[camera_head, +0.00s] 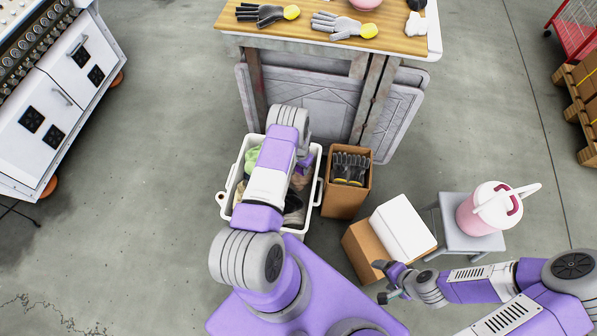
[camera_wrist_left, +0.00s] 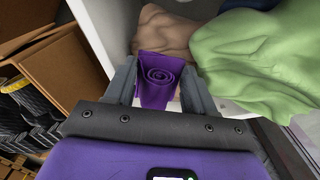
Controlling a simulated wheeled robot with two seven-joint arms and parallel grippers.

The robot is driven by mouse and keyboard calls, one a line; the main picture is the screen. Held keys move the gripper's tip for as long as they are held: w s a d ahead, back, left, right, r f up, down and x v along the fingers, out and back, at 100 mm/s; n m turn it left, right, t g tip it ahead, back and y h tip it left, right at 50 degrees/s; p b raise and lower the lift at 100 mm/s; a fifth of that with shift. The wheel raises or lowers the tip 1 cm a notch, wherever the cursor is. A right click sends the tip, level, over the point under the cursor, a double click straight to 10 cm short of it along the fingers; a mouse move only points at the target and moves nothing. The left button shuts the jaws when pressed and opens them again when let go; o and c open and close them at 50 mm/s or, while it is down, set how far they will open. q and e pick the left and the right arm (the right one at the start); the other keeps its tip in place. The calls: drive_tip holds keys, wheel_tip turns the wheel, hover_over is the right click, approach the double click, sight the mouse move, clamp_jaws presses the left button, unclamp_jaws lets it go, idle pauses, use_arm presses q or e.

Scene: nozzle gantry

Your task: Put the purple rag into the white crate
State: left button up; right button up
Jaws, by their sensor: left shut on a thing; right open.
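The purple rag (camera_wrist_left: 160,78) is a rolled cloth held between the fingers of my left gripper (camera_wrist_left: 163,88) in the left wrist view. The white crate (camera_head: 223,198) stands on the floor in front of the workbench, and my left arm reaches over it. The crate's white wall (camera_wrist_left: 92,30) also shows in the wrist view, close to the held rag. The rag appears over or near the crate's right edge; its height above the contents is hard to tell. In the head view my left arm hides much of the gripper. My right gripper (camera_head: 381,281) is open and empty at the lower right.
The crate holds a green cloth (camera_wrist_left: 250,60), a tan cloth (camera_wrist_left: 168,30) and dark cloths. A cardboard box (camera_head: 343,203) with black gloves stands right of it. A box with a white top (camera_head: 403,228) and a pink jug (camera_head: 480,210) are further right. Floor at left is clear.

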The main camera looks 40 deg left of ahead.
sight(300, 169)
use_arm(q)
wheel_tip(300, 169, down, 4)
drive_tip(key=shift+r+b, duration=0.2)
drive_tip(key=shift+b, duration=0.5)
drive_tip(key=shift+r, duration=0.15)
drive_tip(key=o, duration=0.8)
drive_tip(key=shift+f, duration=0.2)
drive_tip(key=shift+o, duration=0.2)
drive_tip(key=shift+r, duration=0.1)
